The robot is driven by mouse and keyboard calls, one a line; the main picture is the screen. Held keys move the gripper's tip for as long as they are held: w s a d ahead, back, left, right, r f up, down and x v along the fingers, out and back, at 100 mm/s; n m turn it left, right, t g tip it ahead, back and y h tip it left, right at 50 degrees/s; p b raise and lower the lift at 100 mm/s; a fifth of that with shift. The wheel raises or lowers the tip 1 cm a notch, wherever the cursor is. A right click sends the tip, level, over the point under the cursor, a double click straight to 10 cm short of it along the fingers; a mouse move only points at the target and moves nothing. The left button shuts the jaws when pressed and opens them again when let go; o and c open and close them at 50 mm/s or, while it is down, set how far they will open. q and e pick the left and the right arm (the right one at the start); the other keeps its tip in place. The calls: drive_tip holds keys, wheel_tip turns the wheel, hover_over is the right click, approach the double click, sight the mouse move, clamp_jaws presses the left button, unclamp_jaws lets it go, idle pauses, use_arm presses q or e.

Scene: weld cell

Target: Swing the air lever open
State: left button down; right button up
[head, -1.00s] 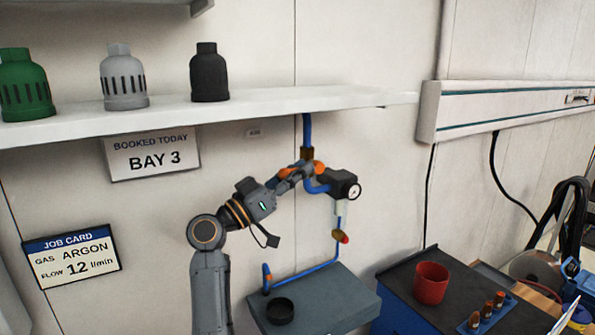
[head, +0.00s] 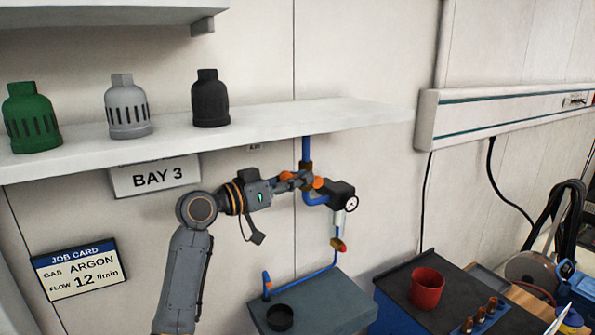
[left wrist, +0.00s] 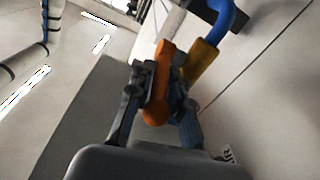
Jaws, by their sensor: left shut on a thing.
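The air lever is orange; in the head view its end (head: 318,183) shows at the blue air pipe (head: 306,149) under the shelf. My left gripper (head: 305,180) reaches it from the left and is shut on it. In the left wrist view the orange lever (left wrist: 157,85) sits between the two fingers of the left gripper (left wrist: 155,100). A brass fitting (left wrist: 203,62) on the blue pipe is just beyond it. The fingers hide part of the lever and valve, so its exact angle is hard to tell. My right gripper is not in view.
A pressure gauge (head: 351,203) is just right of the valve. The white shelf (head: 270,126) with several gas caps runs closely above my arm.

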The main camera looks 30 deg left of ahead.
use_arm(q)
drive_tip(key=shift+w+r+g+y+p, duration=0.1)
drive_tip(key=shift+r+g+y+p, duration=0.2)
drive_tip(key=shift+r+g+p, duration=0.35)
drive_tip(key=shift+w+g+y+p, duration=0.15)
drive_tip(key=shift+g+y+p, duration=0.2)
drive_tip(key=shift+g, duration=0.3)
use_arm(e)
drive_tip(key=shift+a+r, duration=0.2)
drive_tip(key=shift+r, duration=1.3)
use_arm(q)
drive_tip(key=shift+d, duration=0.1)
drive_tip(key=c, duration=1.4)
unclamp_jaws()
drive_tip(key=shift+o, duration=0.4)
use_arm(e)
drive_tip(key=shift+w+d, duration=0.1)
